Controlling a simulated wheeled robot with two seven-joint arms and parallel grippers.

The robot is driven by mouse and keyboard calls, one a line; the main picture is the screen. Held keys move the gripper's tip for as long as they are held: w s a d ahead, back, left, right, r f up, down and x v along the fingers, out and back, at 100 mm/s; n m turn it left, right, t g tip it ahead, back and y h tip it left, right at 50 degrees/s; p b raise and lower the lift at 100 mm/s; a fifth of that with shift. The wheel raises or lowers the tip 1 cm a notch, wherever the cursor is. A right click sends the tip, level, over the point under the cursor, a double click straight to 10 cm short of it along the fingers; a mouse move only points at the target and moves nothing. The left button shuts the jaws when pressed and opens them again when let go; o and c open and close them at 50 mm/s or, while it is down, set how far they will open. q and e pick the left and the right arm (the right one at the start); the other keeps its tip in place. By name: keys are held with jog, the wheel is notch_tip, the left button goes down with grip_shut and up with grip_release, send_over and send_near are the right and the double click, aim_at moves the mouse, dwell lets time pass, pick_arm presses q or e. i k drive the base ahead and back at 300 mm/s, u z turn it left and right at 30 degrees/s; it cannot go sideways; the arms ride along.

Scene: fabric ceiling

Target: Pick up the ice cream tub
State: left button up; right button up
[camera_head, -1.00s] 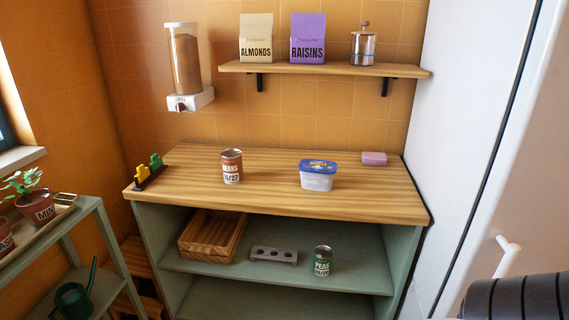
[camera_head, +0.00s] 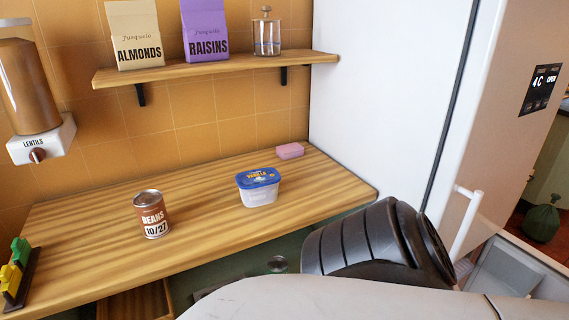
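The ice cream tub (camera_head: 258,188) has a clear-white body and a blue lid marked vanilla. It stands upright on the wooden counter (camera_head: 205,225), right of the beans can. My arm crosses the lower right of the view, in front of the counter's front edge and the fridge. No gripper fingers show, so neither gripper can be seen relative to the tub. Nothing touches the tub.
A beans can (camera_head: 152,214) stands left of the tub, and a pink block (camera_head: 290,151) lies behind it to the right. A shelf (camera_head: 220,68) hangs above. The white fridge (camera_head: 385,90) borders the counter's right. Yellow and green clips (camera_head: 17,268) stand far left.

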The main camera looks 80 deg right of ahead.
aim_at(258, 187)
jog(key=z, duration=2.1)
